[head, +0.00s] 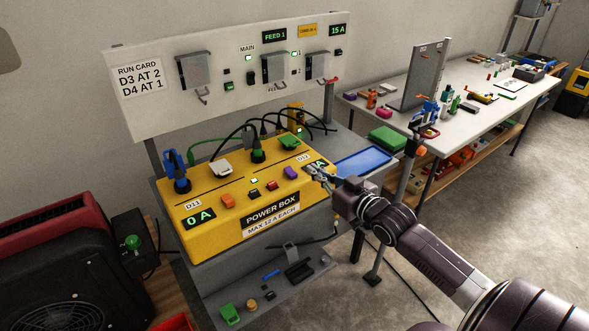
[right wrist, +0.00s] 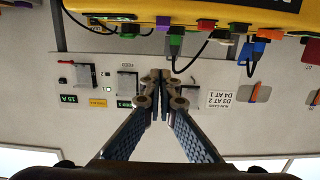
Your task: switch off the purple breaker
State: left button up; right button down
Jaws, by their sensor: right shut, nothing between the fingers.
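The purple breaker (head: 290,172) sits on the sloped top of the yellow power box (head: 216,246), near its right end. It also shows as a small purple block (right wrist: 163,21) along the box edge in the upside-down right wrist view. My right gripper (head: 314,172) is shut and empty, just right of the purple breaker and apart from it, in front of the right-hand display. In the right wrist view its closed fingers (right wrist: 160,78) point towards the panel and box. An orange breaker (head: 228,202) is on the box's left part. My left gripper is not in view.
Blue (head: 181,178), white (head: 221,168), black and green plugs with cables stand behind the breakers. A panel with switches (head: 194,70) rises behind. A blue tray (head: 362,163) lies right of the box. A red and black machine (head: 60,250) stands left.

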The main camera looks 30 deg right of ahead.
jog(key=p, duration=0.1)
send_over(294, 174)
jog(key=shift+s+f, duration=0.4)
jog(key=shift+f, duration=0.1)
jog(key=f, duration=0.2)
jog(key=shift+w+f, duration=0.25)
jog(key=shift+f, duration=0.85)
